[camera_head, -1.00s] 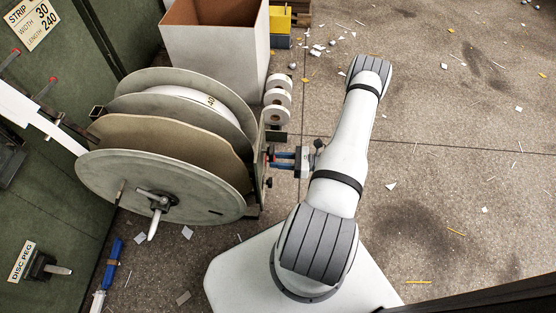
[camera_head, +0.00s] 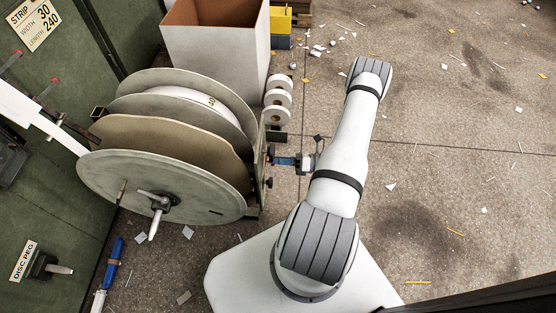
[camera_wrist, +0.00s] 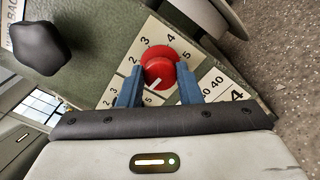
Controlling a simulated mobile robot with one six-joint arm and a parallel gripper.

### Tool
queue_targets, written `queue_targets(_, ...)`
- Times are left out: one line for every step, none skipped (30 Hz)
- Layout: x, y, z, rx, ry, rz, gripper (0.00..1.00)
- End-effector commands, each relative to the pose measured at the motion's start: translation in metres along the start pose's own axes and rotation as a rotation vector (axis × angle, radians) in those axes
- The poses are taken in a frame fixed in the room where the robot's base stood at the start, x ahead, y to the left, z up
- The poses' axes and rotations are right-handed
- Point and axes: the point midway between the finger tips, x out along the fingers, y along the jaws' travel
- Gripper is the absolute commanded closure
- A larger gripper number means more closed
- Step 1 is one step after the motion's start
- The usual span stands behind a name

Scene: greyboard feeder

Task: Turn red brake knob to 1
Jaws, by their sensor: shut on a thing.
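The red brake knob (camera_wrist: 159,67) is in the wrist view, on a pale dial plate (camera_wrist: 171,38) with printed black numbers. A white line on the knob points down and slightly left in the picture. The figures 2, 3, 4 and 5 show around the knob; I cannot make out a 1. My gripper's blue fingers (camera_wrist: 159,87) stand either side of the knob and are shut on it. In the head view my gripper (camera_head: 284,161) reaches left to the side of the reel stand, and the knob is too small to make out.
A large reel (camera_head: 165,185) with a lever hub stands left of my gripper. A black knob (camera_wrist: 40,48) sits left of the dial in the wrist view. An open carton (camera_head: 215,55) and small white rolls (camera_head: 277,98) are behind. The floor at right holds only scraps.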

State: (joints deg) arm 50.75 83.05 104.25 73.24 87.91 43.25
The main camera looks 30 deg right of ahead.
Motion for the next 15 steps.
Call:
queue_targets(-0.0024,-0.0031,0.0039,0.019,-0.006,-0.010,0.91)
queue_targets(-0.0024,-0.0031,0.0039,0.036,-0.006,-0.010,0.91)
queue_targets(-0.0025,-0.0033,0.0040,0.056,-0.006,-0.010,0.91)
queue_targets(-0.0025,-0.0033,0.0041,0.070,-0.007,-0.010,0.91)
queue_targets(-0.0025,-0.0034,0.0041,0.083,-0.007,-0.010,0.91)
queue_targets(-0.0025,-0.0035,0.0042,0.099,-0.007,-0.010,0.91)
queue_targets(-0.0026,-0.0036,0.0042,0.109,-0.007,-0.010,0.91)
queue_targets(-0.0026,-0.0037,0.0043,0.119,-0.007,-0.010,0.91)
queue_targets(-0.0026,-0.0038,0.0043,0.130,-0.008,-0.010,0.91)
queue_targets(-0.0026,-0.0038,0.0044,0.136,-0.008,-0.010,0.91)
queue_targets(-0.0026,-0.0038,0.0044,0.142,-0.008,-0.010,0.91)
queue_targets(-0.0026,-0.0039,0.0044,0.149,-0.008,-0.010,0.91)
queue_targets(-0.0026,-0.0039,0.0044,0.154,-0.008,-0.010,0.91)
queue_targets(-0.0026,-0.0039,0.0044,0.157,-0.008,-0.010,0.91)
queue_targets(-0.0026,-0.0040,0.0045,0.160,-0.008,-0.010,0.91)
